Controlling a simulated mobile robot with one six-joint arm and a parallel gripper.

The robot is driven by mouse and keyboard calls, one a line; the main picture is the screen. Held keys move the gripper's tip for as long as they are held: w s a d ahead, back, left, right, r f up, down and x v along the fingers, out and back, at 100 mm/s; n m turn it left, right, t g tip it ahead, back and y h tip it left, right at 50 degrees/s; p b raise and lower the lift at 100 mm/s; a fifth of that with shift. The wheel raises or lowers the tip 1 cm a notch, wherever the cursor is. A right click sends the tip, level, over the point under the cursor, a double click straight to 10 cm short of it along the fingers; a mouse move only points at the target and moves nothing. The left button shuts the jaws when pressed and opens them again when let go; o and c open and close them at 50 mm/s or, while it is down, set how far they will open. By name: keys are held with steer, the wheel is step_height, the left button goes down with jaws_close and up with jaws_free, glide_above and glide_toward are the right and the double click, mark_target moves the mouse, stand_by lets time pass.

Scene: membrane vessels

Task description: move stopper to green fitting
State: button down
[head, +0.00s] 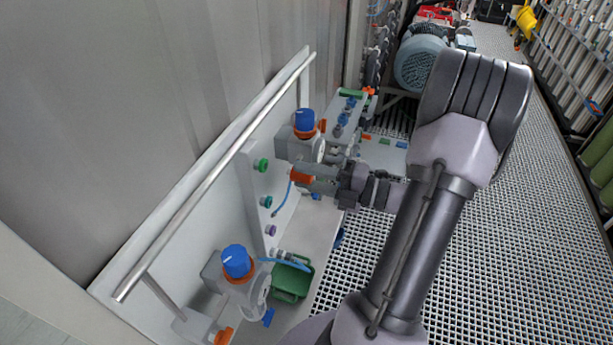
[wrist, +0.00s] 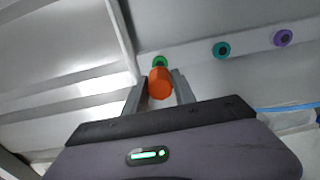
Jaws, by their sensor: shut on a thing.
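My gripper (head: 312,178) is shut on the orange stopper (head: 300,175). In the wrist view the stopper (wrist: 160,84) sits between the two fingers, its end pointing at the panel. The green fitting (head: 262,164) is the farthest of the three on the pale upright panel. In the head view the stopper is apart from it, to its right. In the wrist view the stopper hides the lower part of the green fitting (wrist: 160,61), almost in line with it. The remaining distance cannot be judged there.
A teal fitting (head: 266,201) and a purple fitting (head: 271,230) sit on the same panel. A blue-capped valve (head: 304,122) stands just behind my gripper, another (head: 237,262) nearer. A metal rail (head: 220,170) runs above; a green tray (head: 291,284) lies below.

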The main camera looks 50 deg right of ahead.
mark_target(265, 166)
steer(key=shift+b+x, duration=0.4)
steer(key=shift+x, duration=2.3)
steer(key=shift+p, duration=1)
steer(key=shift+w+a, duration=0.2)
steer(key=shift+w, duration=0.35)
steer(key=c, duration=0.9)
jaws_free()
steer(key=shift+c, duration=0.2)
steer(key=v, duration=1.7)
steer(key=shift+s, duration=0.2)
